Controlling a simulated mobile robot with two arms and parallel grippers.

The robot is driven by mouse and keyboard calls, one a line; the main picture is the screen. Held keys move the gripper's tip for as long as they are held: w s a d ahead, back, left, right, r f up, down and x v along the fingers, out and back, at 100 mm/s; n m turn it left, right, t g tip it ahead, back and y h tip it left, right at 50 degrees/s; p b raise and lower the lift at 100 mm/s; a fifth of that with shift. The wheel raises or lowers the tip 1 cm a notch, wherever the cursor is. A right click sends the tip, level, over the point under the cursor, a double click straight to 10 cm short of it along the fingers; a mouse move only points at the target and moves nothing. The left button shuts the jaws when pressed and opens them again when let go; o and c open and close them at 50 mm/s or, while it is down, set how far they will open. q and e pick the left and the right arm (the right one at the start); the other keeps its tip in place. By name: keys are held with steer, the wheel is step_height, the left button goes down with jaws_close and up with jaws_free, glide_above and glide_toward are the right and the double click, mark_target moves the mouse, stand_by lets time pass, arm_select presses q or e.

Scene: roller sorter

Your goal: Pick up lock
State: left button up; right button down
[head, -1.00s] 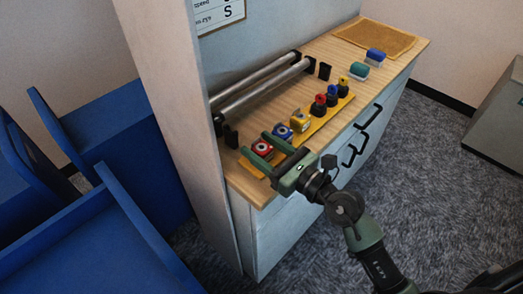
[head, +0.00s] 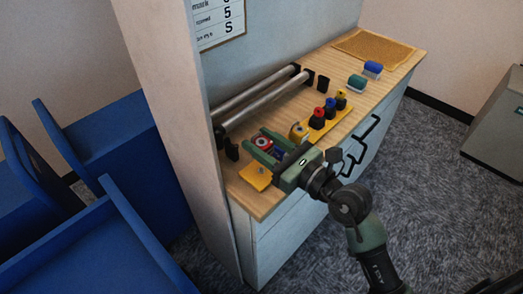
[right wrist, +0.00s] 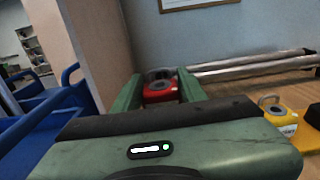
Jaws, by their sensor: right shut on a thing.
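My right gripper (head: 257,143) is shut on a red lock (head: 262,143) with a grey ring on its face. The lock also shows between the fingers in the right wrist view (right wrist: 161,91). It appears raised above the left end of the yellow tray (head: 256,179). A blue lock (head: 280,153) is partly hidden by the gripper. A yellow lock (head: 298,132) stands on the tray and shows at the right in the wrist view (right wrist: 279,118). My left gripper is not in view.
Teal and blue blocks (head: 357,82) and a cork mat (head: 373,47) lie at the far end. Blue bins (head: 110,140) stand at left.

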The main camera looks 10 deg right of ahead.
step_height(320, 180, up, 18)
steer(key=p, duration=0.6)
steer(key=shift+p, duration=0.3)
